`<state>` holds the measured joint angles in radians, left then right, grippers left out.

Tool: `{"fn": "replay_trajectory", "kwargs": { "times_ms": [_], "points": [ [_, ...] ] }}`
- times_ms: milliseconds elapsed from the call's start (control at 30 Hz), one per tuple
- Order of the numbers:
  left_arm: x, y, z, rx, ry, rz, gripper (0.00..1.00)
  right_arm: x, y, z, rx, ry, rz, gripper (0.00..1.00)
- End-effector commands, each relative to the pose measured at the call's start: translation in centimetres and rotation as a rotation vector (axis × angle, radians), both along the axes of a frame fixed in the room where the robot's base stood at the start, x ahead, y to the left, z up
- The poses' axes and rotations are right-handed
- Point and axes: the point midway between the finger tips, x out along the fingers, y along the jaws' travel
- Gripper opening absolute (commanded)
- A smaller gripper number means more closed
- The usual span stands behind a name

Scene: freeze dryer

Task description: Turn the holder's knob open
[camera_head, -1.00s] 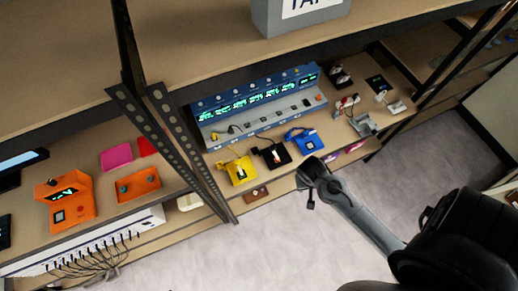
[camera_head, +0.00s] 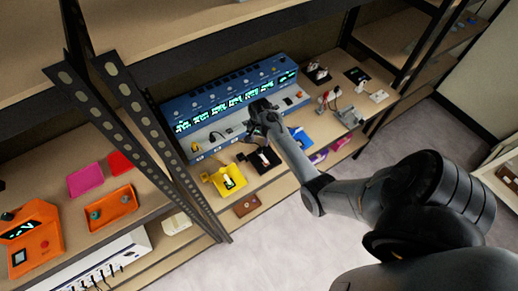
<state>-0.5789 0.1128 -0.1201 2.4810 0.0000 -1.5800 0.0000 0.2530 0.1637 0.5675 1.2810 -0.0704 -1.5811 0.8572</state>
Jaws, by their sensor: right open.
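My right gripper (camera_head: 262,112) reaches in from the right and is open and small in the picture. It hangs in front of a long blue-and-grey instrument (camera_head: 186,113) with a row of green displays. In front of the instrument stand a yellow holder (camera_head: 222,181), a black holder (camera_head: 265,161) and a blue holder (camera_head: 303,141). My right arm partly covers the blue holder. I cannot tell which holder has the knob, nor how any knob is turned. No contact of the gripper with anything can be made out. My left gripper is out of view.
Dark perforated shelf posts (camera_head: 135,110) stand left of the instrument, and an upper shelf (camera_head: 200,35) overhangs it. A grey device (camera_head: 349,117) sits to the right on the same shelf. An orange tray (camera_head: 111,208) and a pink tray (camera_head: 85,180) lie at left. The floor below is clear.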

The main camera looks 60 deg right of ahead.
Motion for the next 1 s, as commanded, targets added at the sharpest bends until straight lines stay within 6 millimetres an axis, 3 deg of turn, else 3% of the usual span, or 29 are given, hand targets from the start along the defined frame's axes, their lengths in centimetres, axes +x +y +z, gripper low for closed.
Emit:
{"fn": "replay_trajectory", "kwargs": {
  "times_ms": [200,400,600,900,1000],
  "points": [
    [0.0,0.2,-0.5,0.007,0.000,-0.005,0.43,0.0,0.0,-3.8,0.000,0.003,0.001,0.56],
    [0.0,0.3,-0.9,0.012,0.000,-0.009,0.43,-0.1,0.0,-6.3,-0.002,0.003,0.002,0.56],
    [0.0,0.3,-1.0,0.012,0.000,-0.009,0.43,-0.1,0.0,-7.5,-0.001,0.002,0.002,0.56],
    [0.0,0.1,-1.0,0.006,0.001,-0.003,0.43,-0.1,0.0,-7.6,-0.001,0.001,0.002,0.56],
    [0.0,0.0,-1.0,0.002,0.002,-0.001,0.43,-0.1,0.0,-7.6,-0.001,0.001,0.002,0.43]
  ]
}}
